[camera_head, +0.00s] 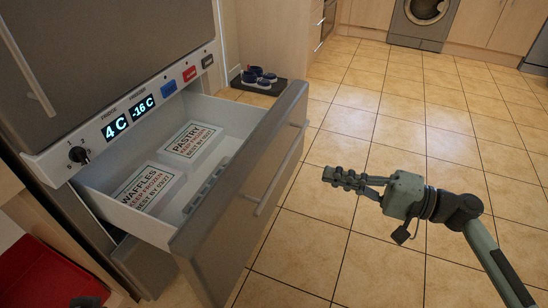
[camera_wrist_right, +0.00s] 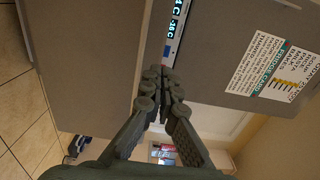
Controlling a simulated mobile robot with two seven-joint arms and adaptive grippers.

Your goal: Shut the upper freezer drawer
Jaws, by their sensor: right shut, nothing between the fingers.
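The upper freezer drawer (camera_head: 235,195) stands pulled far out below the control panel, its grey front and long bar handle (camera_head: 280,170) facing the open floor. Inside lie a waffles box (camera_head: 150,188) and a pastry box (camera_head: 192,141). My right gripper (camera_head: 328,175) is shut and empty. It appears to the right of the drawer front in the head view, apart from it and pointing toward it. In the right wrist view its closed fingers (camera_wrist_right: 165,75) overlap the grey appliance surfaces; no contact can be made out.
The control panel (camera_head: 130,110) reads 4 C and -16 C. A lower grey front (camera_head: 146,268) lies beneath the drawer. Shoes on a dark mat (camera_head: 262,86) sit beyond it. A red object (camera_head: 38,272) is at lower left. Tiled floor (camera_head: 390,125) is clear to the right.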

